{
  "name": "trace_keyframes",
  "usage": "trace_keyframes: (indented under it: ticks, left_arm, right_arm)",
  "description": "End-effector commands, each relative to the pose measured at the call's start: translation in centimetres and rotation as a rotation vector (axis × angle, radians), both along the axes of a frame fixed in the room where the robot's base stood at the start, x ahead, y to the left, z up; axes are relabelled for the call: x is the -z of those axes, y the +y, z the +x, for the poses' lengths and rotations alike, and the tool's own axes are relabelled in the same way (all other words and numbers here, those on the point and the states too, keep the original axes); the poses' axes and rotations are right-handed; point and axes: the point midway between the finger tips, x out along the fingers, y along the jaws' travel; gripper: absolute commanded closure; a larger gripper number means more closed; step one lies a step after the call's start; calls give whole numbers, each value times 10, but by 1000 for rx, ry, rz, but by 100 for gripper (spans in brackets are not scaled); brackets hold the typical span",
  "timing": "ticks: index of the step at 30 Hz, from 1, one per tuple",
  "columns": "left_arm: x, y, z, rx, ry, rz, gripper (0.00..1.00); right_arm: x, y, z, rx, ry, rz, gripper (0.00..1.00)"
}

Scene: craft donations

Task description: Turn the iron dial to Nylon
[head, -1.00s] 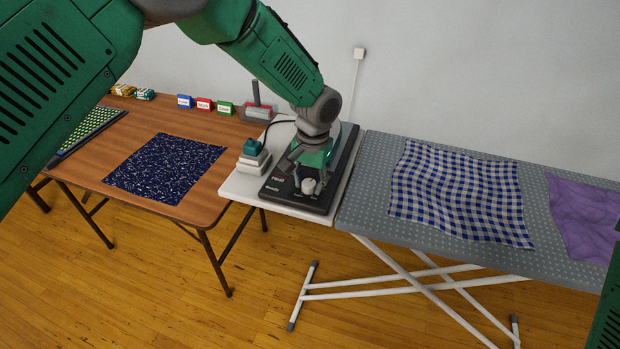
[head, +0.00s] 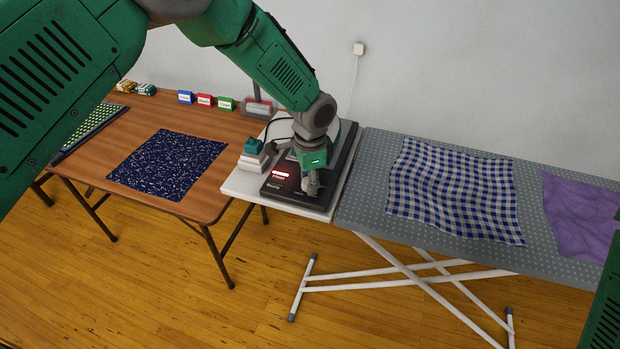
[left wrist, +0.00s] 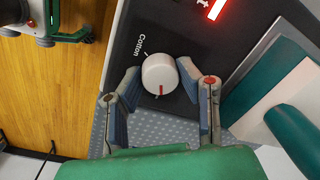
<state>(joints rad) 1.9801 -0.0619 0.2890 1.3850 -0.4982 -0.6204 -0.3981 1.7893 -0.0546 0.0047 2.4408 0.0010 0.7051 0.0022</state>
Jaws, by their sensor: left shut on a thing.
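The iron dial (left wrist: 158,76) is a round white knob with a red mark, on a dark panel (left wrist: 190,35) in the left wrist view. The red mark points toward the bottom of that picture. The word Cotton is printed at the dial's upper left, beside a short tick. No Nylon label is readable. My left gripper (head: 311,189) is shut on the dial, one finger on each side. In the head view the gripper hides the dial. The iron base (head: 325,203) is a black slab with a glowing red light near the word Heat. My right gripper is out of view.
The base stands on a white shelf (head: 239,187) between a wooden table (head: 205,206) and a grey ironing board (head: 365,205) with checked cloth (head: 455,190). A small teal-and-white stack (head: 252,158) stands close left of the base. Purple cloth (head: 580,215) lies far right.

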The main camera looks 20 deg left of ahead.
Motion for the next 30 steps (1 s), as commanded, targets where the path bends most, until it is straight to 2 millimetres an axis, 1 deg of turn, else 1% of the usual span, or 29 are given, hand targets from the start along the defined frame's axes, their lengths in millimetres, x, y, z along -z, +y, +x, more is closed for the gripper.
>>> trace_keyframes:
  ticks: [9,22,23,24,30]
  left_arm:
    - [-2,1,2,77,-7,-1,98]
    - [-2,1,3,84,-7,0,98]
    - [-2,1,3,83,-7,0,59]
    - [-2,1,3,83,-7,0,49]
    - [-1,0,2,83,-4,0,49]
  right_arm:
    - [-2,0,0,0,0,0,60]
    - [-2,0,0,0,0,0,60]
    - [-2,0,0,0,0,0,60]
    - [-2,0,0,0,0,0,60]
    - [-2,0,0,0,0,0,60]
